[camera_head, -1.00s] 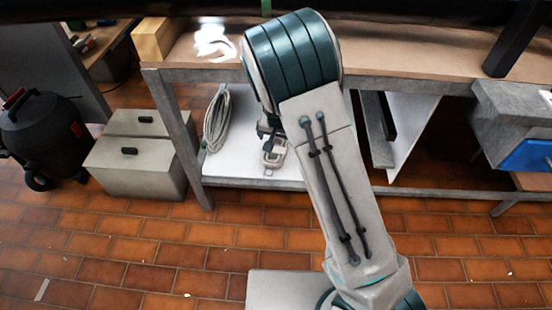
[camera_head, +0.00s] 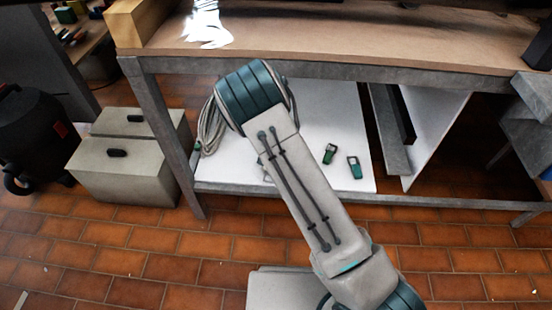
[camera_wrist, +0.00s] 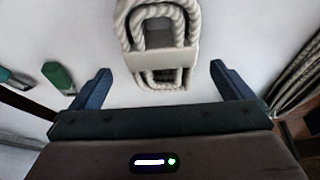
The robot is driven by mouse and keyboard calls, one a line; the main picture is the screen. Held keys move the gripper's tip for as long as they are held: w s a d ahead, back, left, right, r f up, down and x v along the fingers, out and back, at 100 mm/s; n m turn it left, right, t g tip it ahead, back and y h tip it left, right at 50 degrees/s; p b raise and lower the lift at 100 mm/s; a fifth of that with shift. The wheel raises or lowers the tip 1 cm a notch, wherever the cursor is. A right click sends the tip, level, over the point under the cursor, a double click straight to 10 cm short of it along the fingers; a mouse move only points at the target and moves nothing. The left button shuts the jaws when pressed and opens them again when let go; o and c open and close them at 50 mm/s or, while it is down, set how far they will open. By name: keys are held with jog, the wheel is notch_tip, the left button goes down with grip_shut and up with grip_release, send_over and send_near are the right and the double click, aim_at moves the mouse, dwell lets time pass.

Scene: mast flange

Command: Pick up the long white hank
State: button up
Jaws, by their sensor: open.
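The white rope hank (camera_wrist: 156,60) lies on the white lower shelf at the top middle of the wrist view. It has thick twisted loops and a pale band around its middle. My gripper (camera_wrist: 160,82) is open and empty, with one dark blue finger either side of the hank's near end in the picture. I see no contact between fingers and hank. In the head view my arm covers the gripper and nearly all of the hank.
A larger grey coil (camera_head: 210,128) hangs or lies at the shelf's left end; it also shows in the wrist view (camera_wrist: 297,82). Two small green devices (camera_head: 329,153) (camera_head: 354,167) lie right of my arm. The bench top (camera_head: 330,50) overhangs the shelf (camera_head: 345,120). Grey boxes (camera_head: 125,165) stand left.

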jog(key=b+x, duration=0.2)
jog(key=x, duration=0.4)
jog(key=shift+a, duration=0.1)
jog(key=shift+c, duration=0.3)
jog(key=c, duration=0.9)
